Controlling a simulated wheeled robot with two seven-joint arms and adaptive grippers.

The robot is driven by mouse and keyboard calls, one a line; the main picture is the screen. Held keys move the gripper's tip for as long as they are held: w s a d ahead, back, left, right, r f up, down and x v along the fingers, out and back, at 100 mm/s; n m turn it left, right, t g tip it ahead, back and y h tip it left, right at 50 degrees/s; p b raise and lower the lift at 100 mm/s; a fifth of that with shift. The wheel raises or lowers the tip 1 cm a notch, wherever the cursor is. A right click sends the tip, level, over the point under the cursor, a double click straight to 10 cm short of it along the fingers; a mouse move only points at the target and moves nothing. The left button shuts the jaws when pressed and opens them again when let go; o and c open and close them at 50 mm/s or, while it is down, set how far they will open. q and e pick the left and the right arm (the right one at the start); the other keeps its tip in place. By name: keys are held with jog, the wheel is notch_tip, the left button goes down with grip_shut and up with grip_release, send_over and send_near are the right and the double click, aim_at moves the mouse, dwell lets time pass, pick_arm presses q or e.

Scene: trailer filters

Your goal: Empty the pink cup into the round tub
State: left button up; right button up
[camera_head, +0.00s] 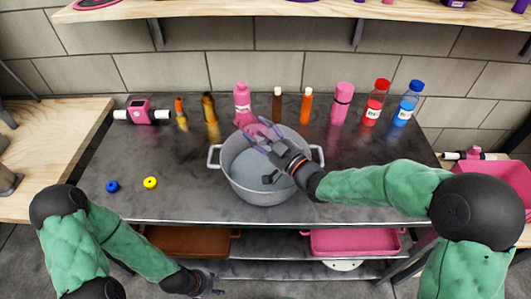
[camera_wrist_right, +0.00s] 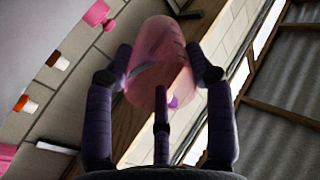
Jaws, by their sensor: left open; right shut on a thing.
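The round tub (camera_head: 262,187) is a grey metal pot with two side handles, standing at the middle of the dark table. My right gripper (camera_head: 267,136) is shut on the translucent pink cup (camera_head: 245,127), above the tub's back part. In the right wrist view the pink cup (camera_wrist_right: 155,62) sits between the dark fingers, and the camera itself is strongly tilted. The cup looks tipped over; what it holds cannot be made out. The part of the tub's inside that shows is plain grey. My left gripper (camera_head: 206,284) is open and empty, low in front of the table.
Several bottles stand along the table's back, among them a pink bottle (camera_head: 242,101), a red bottle (camera_head: 375,102) and a blue bottle (camera_head: 407,103). A blue ring (camera_head: 112,186) and a yellow ring (camera_head: 150,183) lie at left. A pink tray (camera_head: 355,243) is on the lower shelf.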

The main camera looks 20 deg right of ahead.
aim_at(262, 127)
jog(key=shift+s+d+r+t+y, duration=0.15)
jog(key=shift+r+t+y, duration=0.3)
jog(key=shift+r, duration=0.6)
jog(key=shift+s+r+t+y, duration=0.15)
jog(key=shift+r+t, duration=0.55)
jog(key=shift+r, duration=0.3)
jog(key=shift+s+d+r+t+y, duration=0.15)
jog(key=shift+r+t+y, duration=0.3)
jog(key=shift+r, duration=0.6)
notch_tip(262, 127, up, 6)
jog(key=t+y, duration=0.1)
jog(key=t, duration=0.2)
jog(key=shift+s+d, duration=0.2)
jog(key=shift+s, duration=0.25)
dwell(1.9)
dwell(0.5)
jog(key=f+g, duration=0.1)
jog(key=f, duration=0.1)
jog(key=f+g+h, duration=0.1)
jog(key=f, duration=0.2)
jog(key=w+f+g+h, duration=0.1)
jog(key=f, duration=0.1)
jog(key=shift+a+f+g, duration=0.25)
jog(key=shift+a+g, duration=0.05)
jog(key=shift+g, duration=0.1)
